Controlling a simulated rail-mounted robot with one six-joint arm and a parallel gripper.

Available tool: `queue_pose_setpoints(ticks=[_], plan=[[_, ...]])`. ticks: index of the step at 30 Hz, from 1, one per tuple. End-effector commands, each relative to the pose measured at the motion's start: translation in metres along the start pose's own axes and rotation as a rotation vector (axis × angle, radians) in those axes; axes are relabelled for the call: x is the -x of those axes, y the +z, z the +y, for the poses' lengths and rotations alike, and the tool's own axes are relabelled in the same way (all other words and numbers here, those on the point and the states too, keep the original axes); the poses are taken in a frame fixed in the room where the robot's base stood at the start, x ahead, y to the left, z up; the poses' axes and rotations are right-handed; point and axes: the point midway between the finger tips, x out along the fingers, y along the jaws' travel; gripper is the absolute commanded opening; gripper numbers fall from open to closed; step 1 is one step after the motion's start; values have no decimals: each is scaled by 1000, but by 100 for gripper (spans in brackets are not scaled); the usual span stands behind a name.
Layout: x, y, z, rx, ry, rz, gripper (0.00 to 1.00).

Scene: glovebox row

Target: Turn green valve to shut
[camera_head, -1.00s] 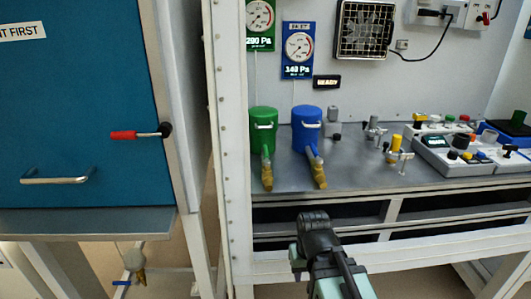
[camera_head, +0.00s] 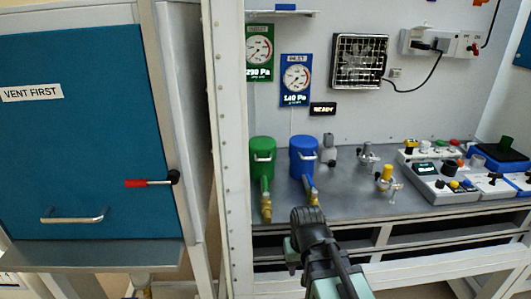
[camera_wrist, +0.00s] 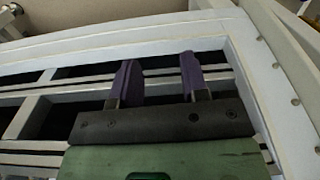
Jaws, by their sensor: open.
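A green canister (camera_head: 262,156) stands at the left end of the grey bench in the head view. In front of it, a green handle piece (camera_head: 264,186) joins a brass fitting (camera_head: 266,211) by the bench's front edge; this looks like the green valve. Whether it stands open or shut I cannot tell. My gripper (camera_wrist: 158,64) is open and empty in the wrist view, its two purple fingers apart over the slatted white frame. In the head view my arm's dark end is below and right of the green valve, apart from it; the fingers are not clear there.
A blue canister (camera_head: 303,155) with its own brass fitting (camera_head: 312,195) stands close on the right. A white post (camera_head: 226,150) rises on the left, beyond it a blue door (camera_head: 90,130) with a red lever. Small valves and a control box (camera_head: 440,185) fill the right.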

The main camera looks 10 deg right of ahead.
Motion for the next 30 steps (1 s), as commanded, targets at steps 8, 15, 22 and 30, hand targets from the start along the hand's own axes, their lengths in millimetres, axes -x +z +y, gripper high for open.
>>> queue_pose_setpoints(ticks=[8,15,22,30], plan=[[205,-89,-28,-6,-66,144,41],[252,-169,-50,-77,-161,354,41],[247,-173,-51,-100,-174,393,41],[197,-190,-57,-99,-174,391,41]])
